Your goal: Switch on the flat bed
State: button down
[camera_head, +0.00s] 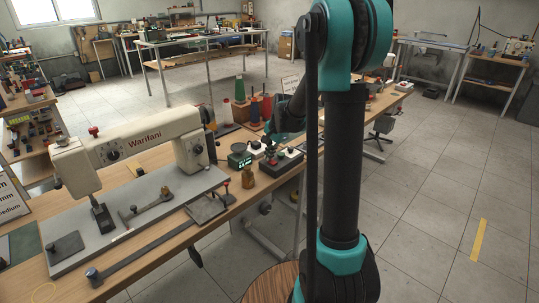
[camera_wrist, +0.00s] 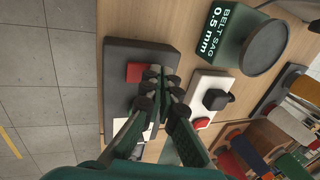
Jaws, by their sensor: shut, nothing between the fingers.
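The flat bed sewing machine (camera_head: 145,143), a cream unit lettered "Warifani", stands on a grey base plate on the wooden bench in the head view. Right of it are a dark switch box (camera_head: 282,164) and a white switch box (camera_head: 256,150). In the wrist view the dark box (camera_wrist: 121,103) has a red button (camera_wrist: 134,72), and the white box (camera_wrist: 225,84) has a black knob (camera_wrist: 215,99) and a red part. My gripper (camera_wrist: 158,74) is shut and empty, its tips over the dark box beside the red button. Contact is unclear. The fingers hide part of the dark box.
A green display reading "BELT SAG 0.5 mm" (camera_wrist: 217,28) with a round dark pan stands close to the white box. Thread spools (camera_head: 254,108) stand behind the boxes.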

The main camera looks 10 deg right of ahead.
aim_at(271, 162)
jog(key=shift+w+a+f+g+h, duration=0.2)
jog(key=shift+w+a+g+h, duration=0.1)
jog(key=shift+g, duration=0.1)
jog(key=shift+s+d, duration=0.15)
jog(key=shift+d, duration=0.05)
jog(key=shift+s+d+r, duration=0.15)
jog(key=shift+s+d, duration=0.3)
jog(key=shift+s, duration=0.15)
jog(key=shift+r, duration=0.1)
jog(key=shift+r, duration=0.3)
jog(key=w+a+v, duration=0.1)
jog(key=w+v, duration=0.1)
jog(key=v, duration=1)
jog(key=shift+a+r, duration=0.35)
jog(key=shift+r, duration=0.4)
jog(key=shift+w, duration=0.15)
